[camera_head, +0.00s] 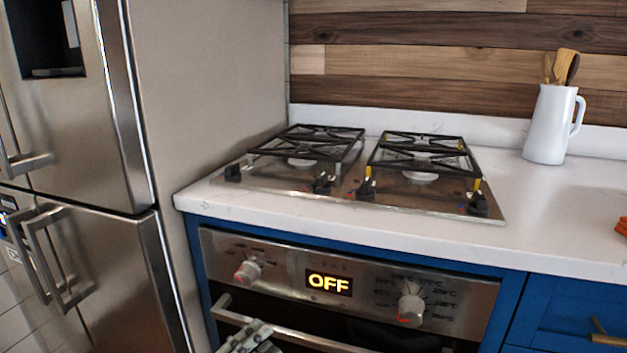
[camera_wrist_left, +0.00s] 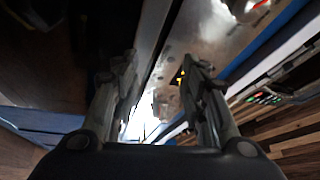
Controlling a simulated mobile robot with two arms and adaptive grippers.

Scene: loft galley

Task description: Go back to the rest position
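My left gripper (camera_head: 250,337) shows at the bottom edge of the head view, in front of the oven (camera_head: 370,285) and close to its handle (camera_head: 290,330). I cannot tell whether it touches the handle. In the left wrist view its two fingers (camera_wrist_left: 160,75) stand apart with nothing held between them. The oven's steel front panel (camera_wrist_left: 205,45) shows beyond the fingers there. The oven display (camera_head: 329,282) reads OFF, with a knob (camera_head: 247,271) to its left and another knob (camera_head: 410,309) to its right. My right gripper is in neither view.
A steel fridge (camera_head: 75,140) with bar handles stands at the left. A gas hob (camera_head: 350,188) is set in the white counter (camera_head: 535,215). A white jug (camera_head: 551,124) with wooden utensils stands at the back right. An orange thing (camera_head: 622,226) is cut off at the right edge.

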